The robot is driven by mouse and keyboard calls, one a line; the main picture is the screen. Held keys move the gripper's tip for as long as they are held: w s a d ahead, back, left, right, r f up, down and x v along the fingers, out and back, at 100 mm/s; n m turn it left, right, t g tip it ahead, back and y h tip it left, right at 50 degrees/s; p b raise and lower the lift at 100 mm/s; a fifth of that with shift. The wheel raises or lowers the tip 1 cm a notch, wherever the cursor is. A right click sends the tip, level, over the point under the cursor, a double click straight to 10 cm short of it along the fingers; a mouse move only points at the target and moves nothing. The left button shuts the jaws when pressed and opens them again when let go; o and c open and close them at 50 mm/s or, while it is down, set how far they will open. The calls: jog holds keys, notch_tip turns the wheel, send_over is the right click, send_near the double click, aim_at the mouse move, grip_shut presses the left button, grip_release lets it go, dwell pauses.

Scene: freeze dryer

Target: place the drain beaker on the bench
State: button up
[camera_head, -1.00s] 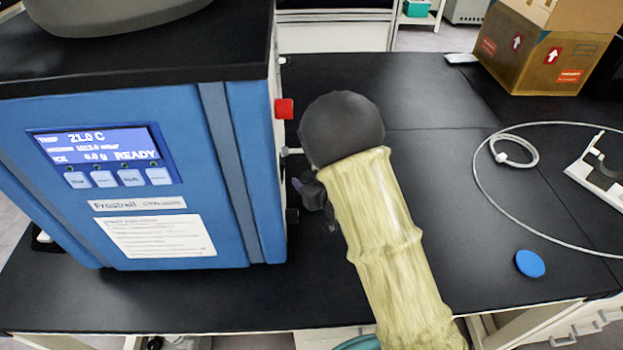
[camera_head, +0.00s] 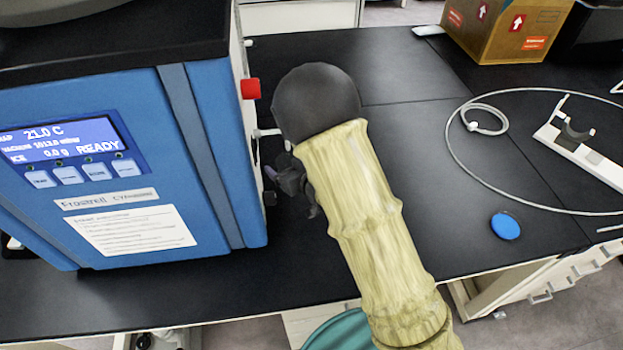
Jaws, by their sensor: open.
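My arm, in a pale yellow sleeve with a dark rounded end, reaches over the black bench (camera_head: 420,190) beside the blue freeze dryer (camera_head: 215,190). My gripper (camera_head: 292,182) shows only in part, as dark pieces left of the sleeve, close to the dryer's right side. It is open. My arm hides most of it and what is right around it. I cannot make out the drain beaker in this view; it may be hidden behind my arm. The dryer's display (camera_head: 65,142) reads READY.
A red knob (camera_head: 250,88) and a small fitting stick out of the dryer's side. On the bench to the right lie a blue disc (camera_head: 505,226), a looped white cable (camera_head: 447,140) and a white stand (camera_head: 585,155). A cardboard box (camera_head: 505,30) stands behind. The bench between is clear.

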jog(key=p+v, duration=0.1)
jog(key=v, duration=0.6)
jog(key=shift+r, duration=0.3)
jog(key=shift+s+d+p, duration=0.1)
jog(key=shift+s+p, duration=0.05)
jog(key=shift+p, duration=0.5)
jog(key=p, duration=0.3)
jog(key=shift+s+d+r, duration=0.15)
jog(key=shift+s+d, duration=0.05)
jog(key=shift+s, duration=0.05)
jog(key=shift+s+d+p, duration=0.1)
jog(key=shift+p, duration=0.55)
jog(key=p+v, duration=0.7)
jog(key=p, duration=0.5)
jog(key=shift+s, duration=0.2)
jog(key=shift+d, duration=0.1)
